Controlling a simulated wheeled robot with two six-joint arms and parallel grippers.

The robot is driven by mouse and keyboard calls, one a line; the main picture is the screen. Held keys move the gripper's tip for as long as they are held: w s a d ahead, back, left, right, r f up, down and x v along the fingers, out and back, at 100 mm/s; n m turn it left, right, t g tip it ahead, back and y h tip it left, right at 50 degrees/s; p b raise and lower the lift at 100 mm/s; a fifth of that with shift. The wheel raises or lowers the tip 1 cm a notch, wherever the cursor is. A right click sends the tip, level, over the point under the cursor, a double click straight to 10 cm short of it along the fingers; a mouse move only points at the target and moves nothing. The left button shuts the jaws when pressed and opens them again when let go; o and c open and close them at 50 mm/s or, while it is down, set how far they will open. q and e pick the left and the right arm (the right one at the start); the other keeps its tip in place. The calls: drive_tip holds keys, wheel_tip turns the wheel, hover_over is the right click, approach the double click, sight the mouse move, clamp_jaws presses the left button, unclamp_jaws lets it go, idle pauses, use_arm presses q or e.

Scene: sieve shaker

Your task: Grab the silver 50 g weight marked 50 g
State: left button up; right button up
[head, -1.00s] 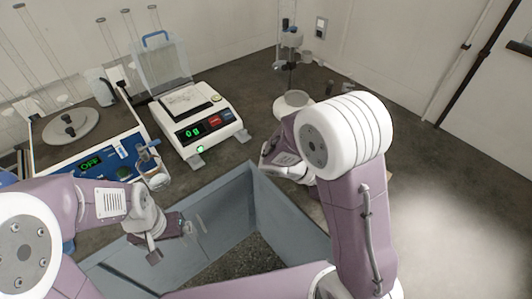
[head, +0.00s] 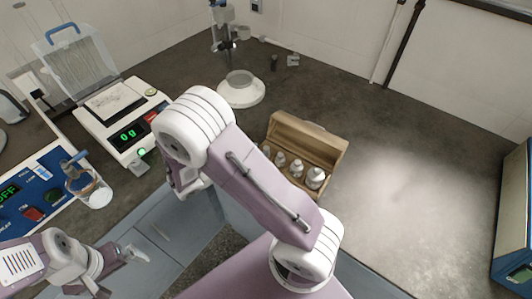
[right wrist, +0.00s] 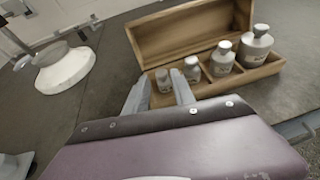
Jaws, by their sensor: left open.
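An open wooden box (head: 335,158) holds several silver knobbed weights of stepped size in a row. In the right wrist view the box (right wrist: 150,45) shows the smallest weight (right wrist: 163,82), then a larger one (right wrist: 192,70), another (right wrist: 222,62) and the largest (right wrist: 256,48) at right. Their marks are too small to read, so I cannot tell which is 50 g. My right gripper (right wrist: 160,92) is open, its fingers apart in front of the smallest weight, nothing held. My right arm hides it in the head view. My left gripper (head: 122,268) is open and empty at lower left.
A balance (head: 125,125) showing 0 g and a control unit (head: 40,195) with a glass beaker (head: 92,190) stand at left. A white round-based stand (head: 240,90) is behind the box. The bench right of the box is clear.

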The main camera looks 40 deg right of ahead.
sight(266, 148)
drive_tip(key=x, duration=0.4)
drive_tip(key=shift+s+d+f+b, duration=0.15)
drive_tip(key=shift+s+b, duration=0.05)
drive_tip(key=shift+b, duration=0.15)
drive_tip(key=shift+w+d+f, duration=0.15)
drive_tip(key=shift+d, duration=0.25)
drive_tip(key=shift+a, duration=0.1)
drive_tip(key=shift+c, duration=1.2)
clamp_jaws()
